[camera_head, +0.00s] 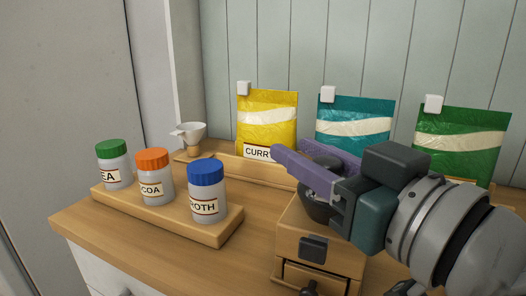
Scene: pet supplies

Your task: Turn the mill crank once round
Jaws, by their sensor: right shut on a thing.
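The mill (293,232) is a wooden box with a dark bowl (319,208) on top. It stands at the front right of the wooden counter. A dark square plate (313,249) is on its front, above a drawer with a dark knob (310,288). My right gripper (300,157) reaches in from the right over the top of the mill. Its purple fingers are shut on a part that they mostly hide, apparently the crank. The crank's arm and handle cannot be made out clearly. My left gripper is out of view.
Three jars with green (111,146), orange (152,155) and blue (205,172) lids stand on a wooden rack (219,228) at the left. A white funnel (191,133) is behind them. Yellow (268,115), teal (353,112) and green (456,140) clipped bags line the wall.

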